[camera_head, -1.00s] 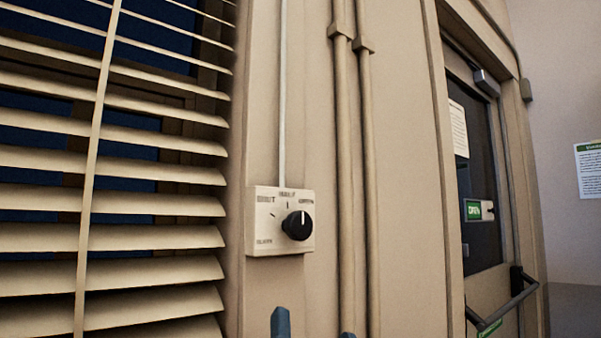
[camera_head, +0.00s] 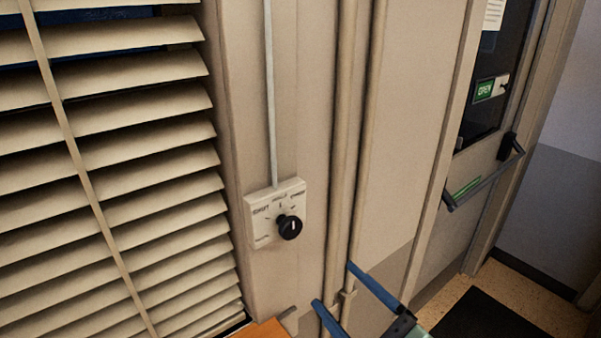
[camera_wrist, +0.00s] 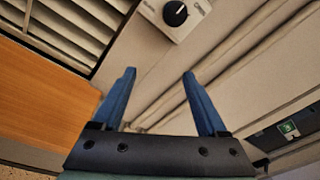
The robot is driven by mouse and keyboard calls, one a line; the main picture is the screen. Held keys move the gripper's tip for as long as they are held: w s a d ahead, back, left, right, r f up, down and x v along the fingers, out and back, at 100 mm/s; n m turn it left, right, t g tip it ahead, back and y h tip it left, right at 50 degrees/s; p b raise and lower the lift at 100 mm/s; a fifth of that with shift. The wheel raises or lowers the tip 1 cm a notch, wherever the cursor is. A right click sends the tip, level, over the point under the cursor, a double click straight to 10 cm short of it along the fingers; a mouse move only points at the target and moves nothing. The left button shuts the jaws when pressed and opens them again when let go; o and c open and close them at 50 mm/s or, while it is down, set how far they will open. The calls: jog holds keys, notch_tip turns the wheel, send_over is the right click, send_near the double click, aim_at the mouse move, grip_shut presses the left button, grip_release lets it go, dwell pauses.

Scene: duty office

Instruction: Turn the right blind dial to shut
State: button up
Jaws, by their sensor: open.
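The blind dial is a round black knob (camera_head: 290,227) with a pale pointer line, on a cream plate (camera_head: 262,204) fixed to the wall right of the blind. Small lettering above the knob is blurred. The slatted blind (camera_head: 120,150) has its slats tilted with dark gaps between some of them. My gripper (camera_head: 334,284) has two blue fingers, apart and empty, below and right of the dial, not touching it. In the wrist view the knob (camera_wrist: 175,14) is at the top, beyond the open fingertips (camera_wrist: 160,72).
Two vertical pipes (camera_head: 345,130) run right of the dial. An orange-brown wooden surface (camera_head: 264,329) lies below the blind. A door with a push bar (camera_head: 487,181) stands at the right, with a dark mat (camera_head: 490,325) on the floor. A thin conduit (camera_head: 270,90) rises from the plate.

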aim_at(293, 232)
jog(key=s+d+r+m+y+p, duration=0.2)
jog(key=s+r+m+p, duration=0.35)
jog(key=p, duration=0.25)
jog(key=p+x, duration=0.3)
jog(key=x, duration=1)
jog(key=shift+w+a, duration=0.2)
jog(key=shift+a, duration=0.05)
grip_shut()
